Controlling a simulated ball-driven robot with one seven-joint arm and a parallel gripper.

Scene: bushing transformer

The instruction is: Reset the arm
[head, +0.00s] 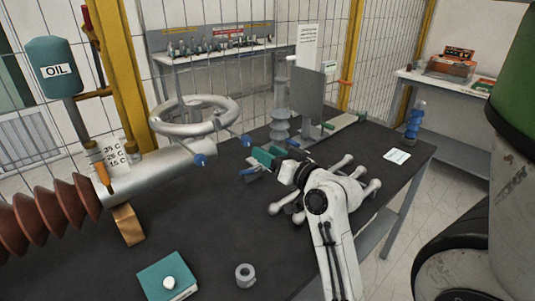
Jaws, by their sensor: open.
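My white arm (327,218) reaches in from the bottom, right of centre, and bends left over the dark table (215,235). My gripper (254,165) is at its end, pointing left above the middle of the table, close to teal and blue parts. The jaws are apart, and I see nothing held between them. Part of the gripper is hard to make out against those parts. A pale metal piece with several rounded ends (372,188) lies behind and beside my arm, partly hidden by it.
A metal ring (155,125) stands left of the gripper, with a ribbed brown bushing (45,222) further left. A teal box (166,277) and a grey nut (245,274) lie in front. A ribbed grey insulator (279,125) and upright plate (308,97) stand behind.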

